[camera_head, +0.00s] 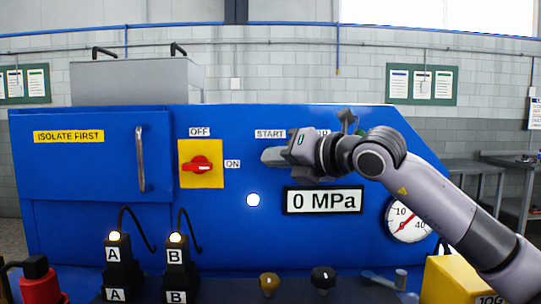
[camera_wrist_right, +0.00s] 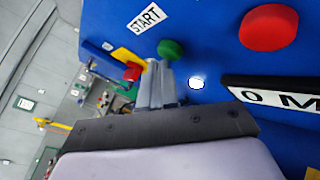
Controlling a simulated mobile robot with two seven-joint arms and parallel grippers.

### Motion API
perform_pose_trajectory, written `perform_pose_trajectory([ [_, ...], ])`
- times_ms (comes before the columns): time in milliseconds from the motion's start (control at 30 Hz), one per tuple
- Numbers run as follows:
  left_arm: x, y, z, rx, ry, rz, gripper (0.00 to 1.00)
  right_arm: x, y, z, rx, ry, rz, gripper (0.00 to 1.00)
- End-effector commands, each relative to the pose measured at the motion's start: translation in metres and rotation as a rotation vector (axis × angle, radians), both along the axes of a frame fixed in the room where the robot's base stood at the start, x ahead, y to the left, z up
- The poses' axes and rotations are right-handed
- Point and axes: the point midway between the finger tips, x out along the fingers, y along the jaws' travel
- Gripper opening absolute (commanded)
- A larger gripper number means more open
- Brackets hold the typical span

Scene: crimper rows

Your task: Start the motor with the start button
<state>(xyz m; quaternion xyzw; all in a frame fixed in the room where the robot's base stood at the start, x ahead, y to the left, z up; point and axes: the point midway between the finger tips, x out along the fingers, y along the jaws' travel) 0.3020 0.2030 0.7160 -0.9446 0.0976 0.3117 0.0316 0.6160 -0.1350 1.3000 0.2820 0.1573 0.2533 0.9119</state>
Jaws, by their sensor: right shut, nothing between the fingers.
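The green start button (camera_wrist_right: 170,49) shows in the right wrist view, below the START label (camera_wrist_right: 147,18). A larger red button (camera_wrist_right: 268,27) is to its right. In the head view my right gripper (camera_head: 268,156) is in front of the blue panel, just below the START label (camera_head: 269,134), and it hides both buttons. Its fingers (camera_wrist_right: 158,68) are shut and empty, with the tips close to the green button. I cannot tell whether they touch it. The red rotary switch (camera_head: 201,165) on its yellow plate lies horizontal, toward the ON label. My left gripper is not in view.
The blue machine panel (camera_head: 225,240) carries a lit white lamp (camera_head: 253,200), a display (camera_head: 324,200) reading 0 MPa and a round gauge (camera_head: 408,221). Along the front stand plugs marked A (camera_head: 119,255) and B (camera_head: 178,255), knobs and a yellow block (camera_head: 455,280).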

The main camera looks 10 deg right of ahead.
Motion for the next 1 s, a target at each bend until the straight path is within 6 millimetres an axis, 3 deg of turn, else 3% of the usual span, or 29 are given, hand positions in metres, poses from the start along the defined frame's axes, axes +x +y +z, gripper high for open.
perform_pose_trajectory([
  [1000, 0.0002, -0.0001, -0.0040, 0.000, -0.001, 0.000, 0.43, 0.0035, -0.0012, -0.0014, 0.000, -0.002, -0.001, 0.00],
])
